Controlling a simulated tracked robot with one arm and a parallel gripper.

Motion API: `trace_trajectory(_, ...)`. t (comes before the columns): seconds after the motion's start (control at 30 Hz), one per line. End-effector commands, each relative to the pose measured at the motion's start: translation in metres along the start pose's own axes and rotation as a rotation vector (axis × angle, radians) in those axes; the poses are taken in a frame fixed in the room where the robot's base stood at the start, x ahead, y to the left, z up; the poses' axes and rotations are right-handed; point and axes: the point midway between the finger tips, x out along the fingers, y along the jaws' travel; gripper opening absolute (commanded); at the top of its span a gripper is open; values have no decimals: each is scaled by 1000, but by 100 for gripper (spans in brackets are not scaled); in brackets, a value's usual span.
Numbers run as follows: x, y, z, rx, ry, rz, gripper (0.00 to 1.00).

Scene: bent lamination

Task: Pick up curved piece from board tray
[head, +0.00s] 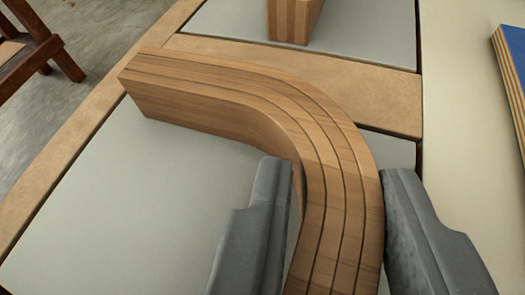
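The curved piece (285,100) is a thick bent strip of brown laminated wood with dark lines along its layers. It runs from the upper left, bends at the upper middle and leaves the picture at the bottom. The board tray has grey panels (120,195) and a light wood frame (350,90). My gripper (337,195) straddles the near leg of the piece, one grey finger on each side. The right finger is against or very close to the outer side. A narrow gap shows beside the left finger. The fingertips' lower parts are hidden.
Another laminated wood piece (293,18) stands on the far grey panel at the top. A blue-topped layered board (515,70) lies on the pale surface at the right. A dark wooden stand (38,42) is on the concrete floor at the upper left.

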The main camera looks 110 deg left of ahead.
Motion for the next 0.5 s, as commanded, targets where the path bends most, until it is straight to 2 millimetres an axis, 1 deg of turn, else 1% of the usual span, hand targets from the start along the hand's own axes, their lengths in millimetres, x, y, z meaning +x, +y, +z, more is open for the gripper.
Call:
trace_trajectory(0.33, 0, 0, -1, -1, 0, -1, 1)
trace_trajectory(0.5, -2, 0, -7, -2, 0, -1, 1)
